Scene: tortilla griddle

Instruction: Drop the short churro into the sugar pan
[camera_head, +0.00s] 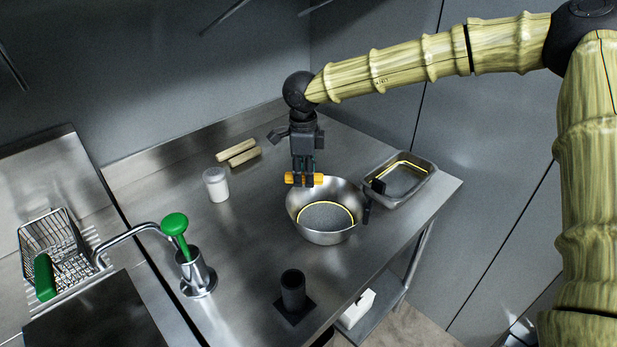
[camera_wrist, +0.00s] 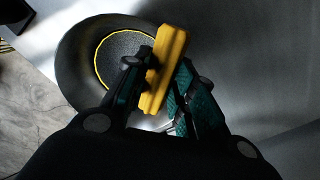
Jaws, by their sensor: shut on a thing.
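The short churro (camera_head: 292,178) is a small golden-yellow ridged bar. My gripper (camera_head: 304,181) is shut on it and holds it crosswise, pointing down. In the head view they appear over the far left rim of a round steel bowl-like pan (camera_head: 349,191), which holds grey granular stuff with a yellow ring around it. In the wrist view the churro (camera_wrist: 168,62) sits between the gripper's fingers (camera_wrist: 155,90) and overlaps the right part of the pan (camera_wrist: 80,75). The churro is apart from the stuff in the pan; its exact height is hard to tell.
A rectangular steel tray (camera_head: 425,180) with a yellow outline stands right of the pan. A green-topped pump (camera_head: 190,265), a black holder (camera_head: 293,291) and a wire basket (camera_head: 52,245) stand nearer or farther left.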

